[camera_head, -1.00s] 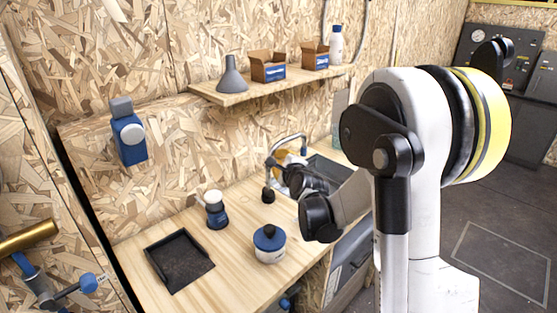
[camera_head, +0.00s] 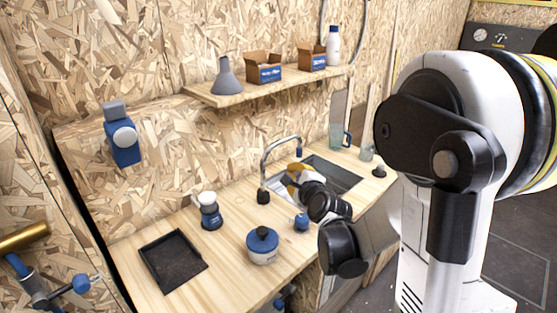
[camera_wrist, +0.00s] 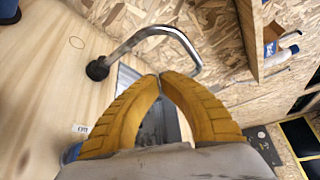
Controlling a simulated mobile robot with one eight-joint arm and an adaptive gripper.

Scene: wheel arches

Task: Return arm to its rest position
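My gripper (camera_head: 292,178) is over the counter near the sink, beside the tap (camera_head: 280,147). In the wrist view its two yellow fingers (camera_wrist: 161,76) meet at the tips with nothing held between them. The tap's curved metal spout (camera_wrist: 150,36) rises beyond the fingertips in that view. My black wrist and white arm fill the right of the head view and hide part of the counter and floor.
The wooden counter holds a black tray (camera_head: 172,262), a grinder-like item (camera_head: 209,212), a blue-lidded pot (camera_head: 262,246) and a small blue object (camera_head: 301,222). A sink (camera_head: 332,173) and a pitcher (camera_head: 337,137) are behind. A shelf (camera_head: 240,97) with a funnel and boxes hangs above.

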